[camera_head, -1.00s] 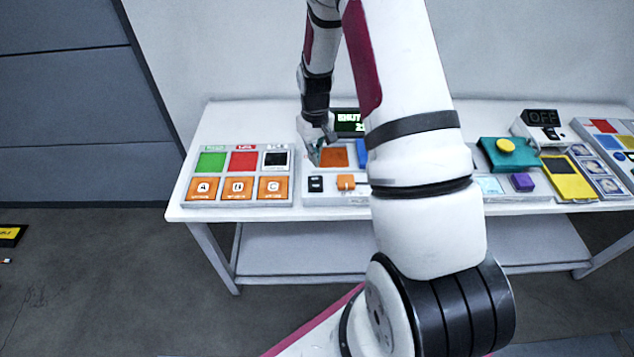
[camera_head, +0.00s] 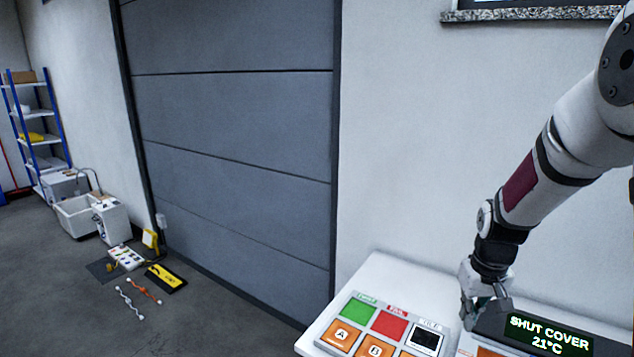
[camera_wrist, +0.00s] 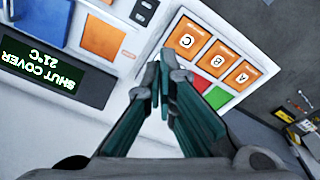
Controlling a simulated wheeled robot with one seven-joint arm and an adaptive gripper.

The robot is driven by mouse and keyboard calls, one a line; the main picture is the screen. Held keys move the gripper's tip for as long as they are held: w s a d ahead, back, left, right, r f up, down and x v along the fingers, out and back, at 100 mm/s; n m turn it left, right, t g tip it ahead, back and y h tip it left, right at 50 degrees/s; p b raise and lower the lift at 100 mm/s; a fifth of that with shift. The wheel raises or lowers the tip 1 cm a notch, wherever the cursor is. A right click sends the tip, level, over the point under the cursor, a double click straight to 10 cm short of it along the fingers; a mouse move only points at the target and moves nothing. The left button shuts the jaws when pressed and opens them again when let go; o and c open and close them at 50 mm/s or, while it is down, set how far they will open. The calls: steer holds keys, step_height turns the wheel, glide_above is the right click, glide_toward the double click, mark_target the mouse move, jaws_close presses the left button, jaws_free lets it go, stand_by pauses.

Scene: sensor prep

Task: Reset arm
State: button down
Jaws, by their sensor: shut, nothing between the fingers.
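My gripper (camera_head: 484,308) hangs at the end of my arm over the white table, beside the dark display (camera_head: 547,334) that reads "SHUT COVER 21°C". In the wrist view my gripper (camera_wrist: 163,85) has its teal-lined fingers together with nothing between them. The button panel (camera_wrist: 222,62) with orange A, B and C pads lies just beyond the fingertips. The panel also shows in the head view (camera_head: 369,322), left of my gripper, with green and red pads above the orange ones. The display (camera_wrist: 50,70) is at the left of the wrist view.
The white table (camera_head: 372,272) fills the lower right of the head view. A grey panelled door (camera_head: 235,120) stands at centre. On the floor at left are a white basin (camera_head: 75,217), a yellow-black case (camera_head: 166,277) and cables. A blue-framed shelf (camera_head: 35,135) stands far left.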

steer(key=s+a+r+t, duration=0.1)
steer(key=s+a+r, duration=0.35)
steer(key=r, duration=0.35)
steer(key=s+a+r+t, duration=0.1)
steer(key=s+a+r, duration=0.35)
steer(key=r, duration=0.25)
steer(key=s+a+r+t, duration=0.1)
steer(key=s+a+r, duration=0.1)
steer(key=s, duration=0.4)
steer(key=s+a+r+t+b, duration=0.1)
steer(key=s+a+r, duration=0.1)
steer(key=s, duration=0.5)
steer(key=shift+r+n, duration=0.3)
steer(key=shift+r, duration=0.1)
